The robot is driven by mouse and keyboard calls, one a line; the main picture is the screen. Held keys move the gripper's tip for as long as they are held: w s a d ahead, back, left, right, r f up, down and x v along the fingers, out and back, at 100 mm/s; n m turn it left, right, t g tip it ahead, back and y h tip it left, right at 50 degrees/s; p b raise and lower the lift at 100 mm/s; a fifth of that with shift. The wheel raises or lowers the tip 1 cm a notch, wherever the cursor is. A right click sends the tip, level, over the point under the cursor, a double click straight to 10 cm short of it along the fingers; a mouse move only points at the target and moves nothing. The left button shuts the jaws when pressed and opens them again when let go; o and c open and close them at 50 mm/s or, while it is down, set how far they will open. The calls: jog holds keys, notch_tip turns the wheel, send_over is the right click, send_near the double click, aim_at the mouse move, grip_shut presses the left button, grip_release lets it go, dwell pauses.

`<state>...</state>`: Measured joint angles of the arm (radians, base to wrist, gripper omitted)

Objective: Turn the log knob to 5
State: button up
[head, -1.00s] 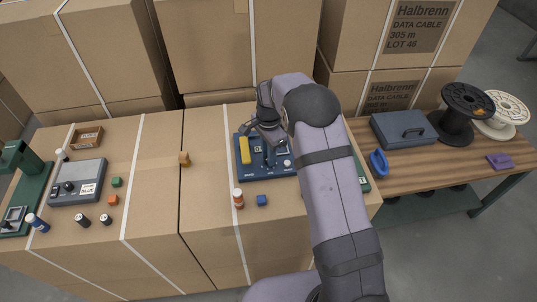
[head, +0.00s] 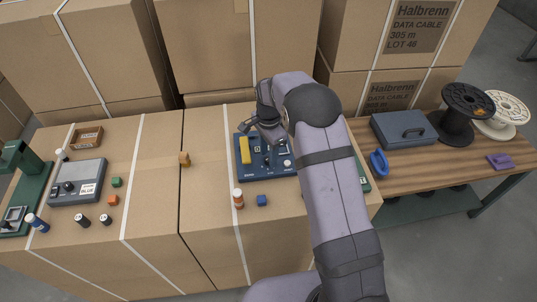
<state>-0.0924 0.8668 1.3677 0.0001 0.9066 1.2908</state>
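A dark blue panel (head: 279,175) lies on the cardboard boxes near the middle of the head view. It carries a yellow block-like part (head: 245,150) on its left, some small dark controls and a pale round knob (head: 287,163) at its right. I cannot read any label or number, so I cannot tell which control is the log knob or where it points. My gripper (head: 268,142) is over the upper part of the panel. My arm hides the panel's right side. The fingers are too small and overlapped to tell whether they are open or touching a control.
A grey device (head: 78,183) stands at left beside a green press-like tool (head: 20,160). A grey case (head: 404,129) and a black spool (head: 466,105) stand on the wooden bench at right.

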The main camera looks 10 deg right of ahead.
aim_at(268, 158)
notch_tip(268, 158, up, 6)
jog(key=shift+r+b, duration=0.1)
jog(key=shift+b, duration=0.6)
jog(key=shift+r, duration=0.35)
jog(key=shift+s, duration=0.1)
jog(key=s+d+n, duration=0.2)
jog(key=s+n, duration=0.5)
jog(key=s, duration=0.7)
jog(key=s+d+r+n+p, duration=0.1)
jog(key=s+n, duration=0.5)
jog(key=s, duration=0.8)
jog(key=shift+s+d+r+n, duration=0.15)
jog(key=shift+s+d+n, duration=0.2)
jog(key=shift+d, duration=0.5)
jog(key=shift+o, duration=0.2)
jog(key=shift+w, duration=0.15)
